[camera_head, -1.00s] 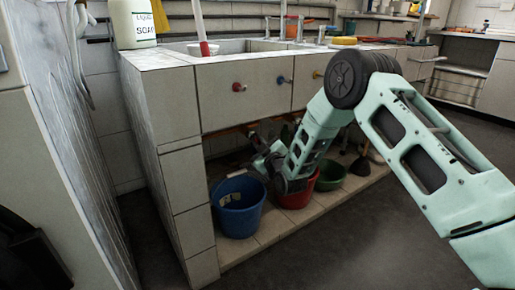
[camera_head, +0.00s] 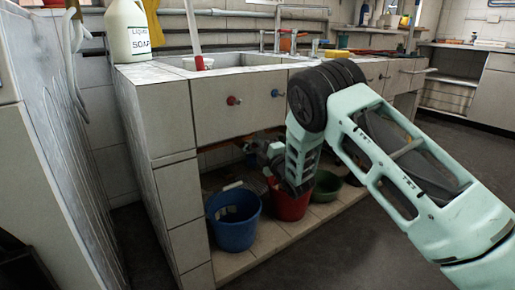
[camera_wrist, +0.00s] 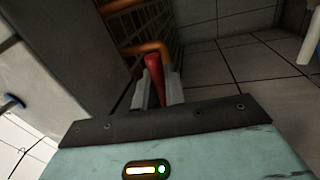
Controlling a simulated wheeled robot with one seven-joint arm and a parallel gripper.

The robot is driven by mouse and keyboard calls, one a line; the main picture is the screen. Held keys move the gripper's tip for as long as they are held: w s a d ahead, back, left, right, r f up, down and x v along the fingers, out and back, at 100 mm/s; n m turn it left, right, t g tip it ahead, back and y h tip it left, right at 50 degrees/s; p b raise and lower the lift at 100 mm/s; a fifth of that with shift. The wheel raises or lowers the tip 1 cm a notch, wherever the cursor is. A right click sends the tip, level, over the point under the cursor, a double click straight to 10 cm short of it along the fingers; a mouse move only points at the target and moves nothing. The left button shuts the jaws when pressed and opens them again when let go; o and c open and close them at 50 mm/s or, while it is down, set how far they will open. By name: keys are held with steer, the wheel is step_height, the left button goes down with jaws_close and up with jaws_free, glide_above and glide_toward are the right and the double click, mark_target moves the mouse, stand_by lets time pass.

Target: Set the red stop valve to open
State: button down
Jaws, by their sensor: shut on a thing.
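In the wrist view, the red handle of the stop valve (camera_wrist: 155,68) sits between the two fingers of my gripper (camera_wrist: 157,90). The gripper is shut on it. The handle's far end is close to a copper pipe (camera_wrist: 146,48). In the head view, my gripper (camera_head: 256,149) is under the sink front, above and behind the buckets. The valve is too small and hidden there to make out, and its exact angle to the pipe is hard to tell.
A blue bucket (camera_head: 232,222), a red bucket (camera_head: 290,205) and a green basin (camera_head: 327,187) stand on the ledge below. The tiled front panel (camera_head: 213,120) hangs above my gripper, with a red knob (camera_head: 233,100) and a blue knob (camera_head: 278,93). A tiled side wall (camera_head: 183,205) stands left.

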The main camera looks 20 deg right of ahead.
steer(key=shift+r+n, duration=0.15)
steer(key=shift+n, duration=0.45)
steer(key=c, duration=1.5)
jaws_free()
steer(key=shift+c, duration=0.2)
steer(key=p+v, duration=0.4)
steer(key=v, duration=1.3)
steer(key=shift+s+d, duration=0.2)
steer(key=shift+d, duration=0.05)
